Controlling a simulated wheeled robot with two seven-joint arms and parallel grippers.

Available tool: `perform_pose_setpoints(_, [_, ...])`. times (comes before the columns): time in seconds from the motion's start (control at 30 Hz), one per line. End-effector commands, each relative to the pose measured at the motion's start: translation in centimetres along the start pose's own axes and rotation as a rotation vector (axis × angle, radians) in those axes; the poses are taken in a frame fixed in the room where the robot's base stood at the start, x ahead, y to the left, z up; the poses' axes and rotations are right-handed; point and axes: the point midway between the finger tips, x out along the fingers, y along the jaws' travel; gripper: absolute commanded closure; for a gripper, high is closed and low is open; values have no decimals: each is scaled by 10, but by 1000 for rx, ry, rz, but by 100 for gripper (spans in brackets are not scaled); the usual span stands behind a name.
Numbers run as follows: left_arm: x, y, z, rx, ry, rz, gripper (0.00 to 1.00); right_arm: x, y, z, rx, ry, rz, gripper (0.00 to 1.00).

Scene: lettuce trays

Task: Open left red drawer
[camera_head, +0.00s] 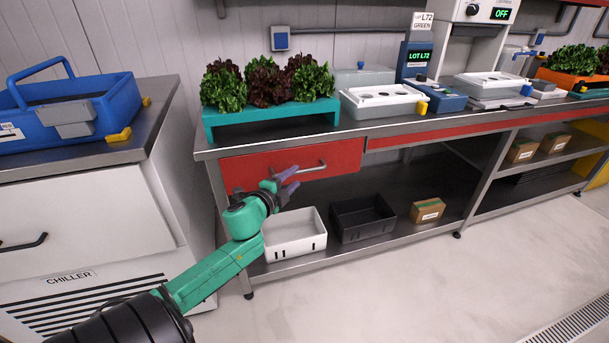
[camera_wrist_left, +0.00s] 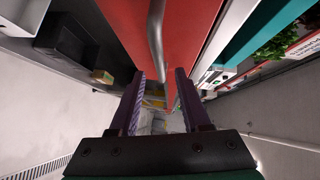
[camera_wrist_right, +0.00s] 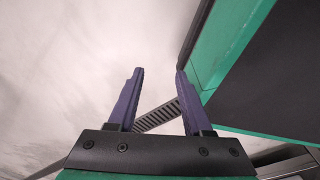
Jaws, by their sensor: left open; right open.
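The left red drawer (camera_head: 255,167) is set under the steel bench top and looks shut, its front in line with the frame. Its metal bar handle (camera_head: 306,169) is on the right part of the front. My left gripper (camera_head: 291,178) is in front of the drawer, just left of and close to the handle, with purple fingers apart. In the left wrist view the handle (camera_wrist_left: 156,40) runs ahead of the open fingers (camera_wrist_left: 158,88), and the red front (camera_wrist_left: 180,50) fills the middle. I cannot tell whether any finger touches it. My right gripper (camera_wrist_right: 158,100) is open and empty, over pale floor.
A white bin (camera_head: 293,238), a black bin (camera_head: 362,218) and a small carton (camera_head: 427,210) stand on the lower shelf. A teal tray of lettuce (camera_head: 268,115) sits on the bench top. A chiller (camera_head: 75,230) stands at left. The floor in front is clear.

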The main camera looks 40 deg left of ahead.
Motion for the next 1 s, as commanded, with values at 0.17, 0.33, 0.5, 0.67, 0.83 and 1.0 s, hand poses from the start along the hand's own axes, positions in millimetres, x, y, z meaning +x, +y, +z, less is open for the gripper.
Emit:
perform_pose_setpoints(0.17, [38, 1, 0, -3, -1, -3, 53, 1, 0, -12, 6, 2, 0, 50])
perform_pose_setpoints(0.33, [54, 1, 0, -3, 0, 0, 53, 0, 0, -17, 9, 2, -1, 50])
perform_pose_setpoints(0.5, [56, 0, 0, -2, 0, 1, 53, -1, 0, -17, 9, 1, 0, 50])
perform_pose_setpoints(0.67, [56, 1, 0, -3, 0, 1, 80, -1, 0, -17, 9, 1, 0, 50])
perform_pose_setpoints(0.83, [56, 1, 0, -3, 0, 1, 100, -1, 0, -17, 9, 0, 0, 50])
perform_pose_setpoints(1.0, [56, 1, 0, -3, 0, 2, 100, -1, 0, -17, 10, 0, 0, 50])
